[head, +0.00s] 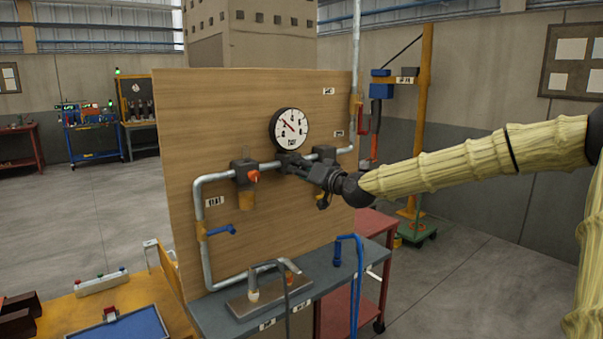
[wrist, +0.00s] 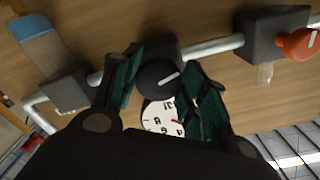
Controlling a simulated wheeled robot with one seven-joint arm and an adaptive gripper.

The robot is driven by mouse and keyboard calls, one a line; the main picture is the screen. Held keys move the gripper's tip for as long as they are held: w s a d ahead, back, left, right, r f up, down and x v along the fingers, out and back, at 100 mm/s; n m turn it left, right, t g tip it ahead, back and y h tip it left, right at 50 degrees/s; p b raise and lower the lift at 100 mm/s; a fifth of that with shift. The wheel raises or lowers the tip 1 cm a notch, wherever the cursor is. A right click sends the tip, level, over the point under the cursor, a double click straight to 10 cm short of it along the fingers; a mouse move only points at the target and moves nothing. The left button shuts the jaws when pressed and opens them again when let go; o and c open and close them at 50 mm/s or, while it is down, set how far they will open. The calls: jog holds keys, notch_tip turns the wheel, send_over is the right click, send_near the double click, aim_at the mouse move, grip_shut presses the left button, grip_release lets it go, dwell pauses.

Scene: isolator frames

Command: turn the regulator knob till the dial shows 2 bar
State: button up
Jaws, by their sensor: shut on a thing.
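The round white dial (head: 290,129) is on the pipe at the middle of the wooden panel. Its red needle points to the upper left in the head view; the numerals are too small to read surely. In the wrist view the dial (wrist: 160,117) is upside down and partly covered. The black regulator knob (wrist: 157,82) with a white mark line sits between the two green-padded fingers. My gripper (head: 291,162) reaches in from the right below the dial and is shut on the knob. The knob is hidden by my gripper in the head view.
An orange-red valve knob (head: 253,177) sits on the pipe left of my gripper. A blue lever (head: 222,230) is lower left. A blue hose (head: 357,270) rises at the bench's right. The wooden panel (head: 310,215) stands close behind the pipe.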

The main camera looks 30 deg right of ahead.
jog(key=shift+f, duration=0.15)
jog(key=o, duration=1)
jog(key=shift+s, duration=0.35)
jog(key=shift+s, duration=0.35)
jog(key=s+d, duration=0.1)
jog(key=s, duration=0.9)
jog(key=shift+s, duration=0.3)
dwell(0.4)
